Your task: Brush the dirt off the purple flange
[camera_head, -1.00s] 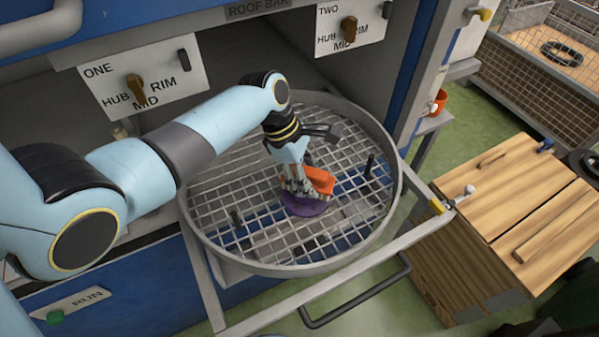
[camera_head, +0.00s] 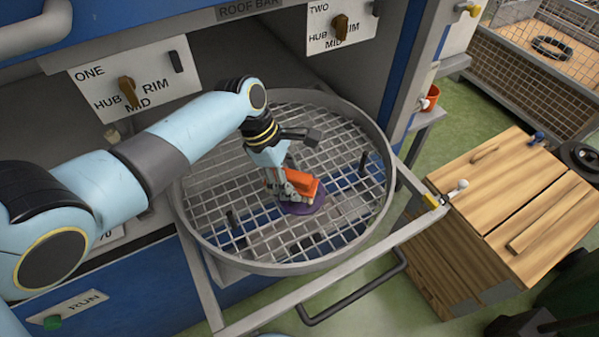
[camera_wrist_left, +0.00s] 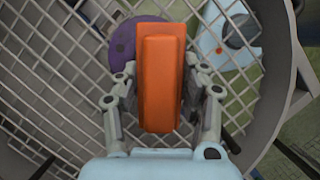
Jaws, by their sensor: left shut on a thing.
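The purple flange (camera_head: 303,206) lies on the round mesh turntable (camera_head: 335,239), right of its middle. It also shows in the left wrist view (camera_wrist_left: 122,45), partly behind the brush. My left gripper (camera_head: 282,188) is shut on an orange brush (camera_head: 300,185), which it holds over the flange. In the left wrist view the orange brush (camera_wrist_left: 160,80) sits between both fingers of the left gripper (camera_wrist_left: 162,108). The brush hides part of the flange, so I cannot tell whether they touch or see dirt on it. My right gripper is not in view.
Dark upright pegs (camera_head: 363,162) stand on the mesh. The turntable's raised rim surrounds it, with a grey rail frame (camera_head: 330,270) and dark handle in front. A wooden crate (camera_head: 510,205) stands at right. Panels with knobs (camera_head: 128,92) are at the back.

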